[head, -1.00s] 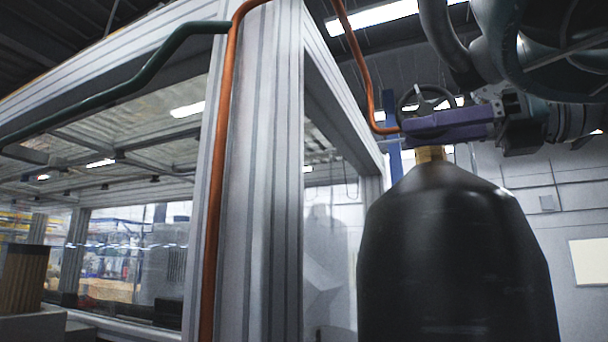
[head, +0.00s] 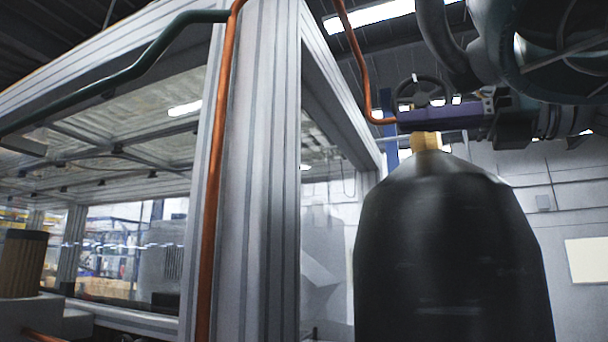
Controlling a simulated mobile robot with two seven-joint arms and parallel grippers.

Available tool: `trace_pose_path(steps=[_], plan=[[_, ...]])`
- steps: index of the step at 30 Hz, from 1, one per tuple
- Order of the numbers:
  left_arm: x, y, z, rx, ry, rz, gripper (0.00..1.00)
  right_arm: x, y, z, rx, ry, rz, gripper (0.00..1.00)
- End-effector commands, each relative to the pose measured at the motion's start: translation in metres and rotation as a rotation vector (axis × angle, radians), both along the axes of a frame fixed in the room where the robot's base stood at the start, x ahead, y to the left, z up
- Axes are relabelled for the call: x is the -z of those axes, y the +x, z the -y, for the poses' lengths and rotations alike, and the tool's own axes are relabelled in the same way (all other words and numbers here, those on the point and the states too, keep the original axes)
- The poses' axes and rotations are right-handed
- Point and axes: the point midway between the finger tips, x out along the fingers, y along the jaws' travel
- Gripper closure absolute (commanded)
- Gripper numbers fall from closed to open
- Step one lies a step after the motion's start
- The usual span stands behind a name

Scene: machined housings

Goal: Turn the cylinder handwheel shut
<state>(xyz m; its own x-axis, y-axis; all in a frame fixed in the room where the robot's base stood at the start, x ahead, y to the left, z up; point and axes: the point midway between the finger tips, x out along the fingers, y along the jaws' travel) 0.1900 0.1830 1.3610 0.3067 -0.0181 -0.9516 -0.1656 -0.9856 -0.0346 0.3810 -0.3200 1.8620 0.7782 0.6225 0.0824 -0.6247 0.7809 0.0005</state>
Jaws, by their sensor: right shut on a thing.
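A large black gas cylinder (head: 450,250) stands upright at the right of the head view, its lower end cut off by the frame. A brass valve neck (head: 425,141) sits on its top. A dark spoked handwheel (head: 422,84) shows just above the neck. My right gripper (head: 408,119), with purple fingers, comes in from the right at the height of the handwheel and is shut on it. The fingers hide the wheel's lower part and the exact contact. My left gripper is out of view.
A grey profile-frame enclosure with a thick post (head: 258,190) fills the left and middle. An orange pipe (head: 213,180) runs down the post, and another orange pipe (head: 362,75) drops close to my right fingertips. A dark green pipe (head: 130,70) crosses upper left.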

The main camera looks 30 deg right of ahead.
Motion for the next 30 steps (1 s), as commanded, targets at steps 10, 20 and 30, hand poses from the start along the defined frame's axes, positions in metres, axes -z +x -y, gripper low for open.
trace_pose_path(steps=[10,20,30], plan=[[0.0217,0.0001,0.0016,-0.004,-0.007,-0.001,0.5,-0.0013,0.0021,-0.0015,0.001,0.082,0.102,1.0],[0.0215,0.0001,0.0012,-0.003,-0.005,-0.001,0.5,-0.001,0.0022,-0.0016,0.001,0.081,0.101,0.67],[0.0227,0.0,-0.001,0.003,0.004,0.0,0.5,0.0,0.0019,-0.0014,0.001,0.079,0.099,0.57]])
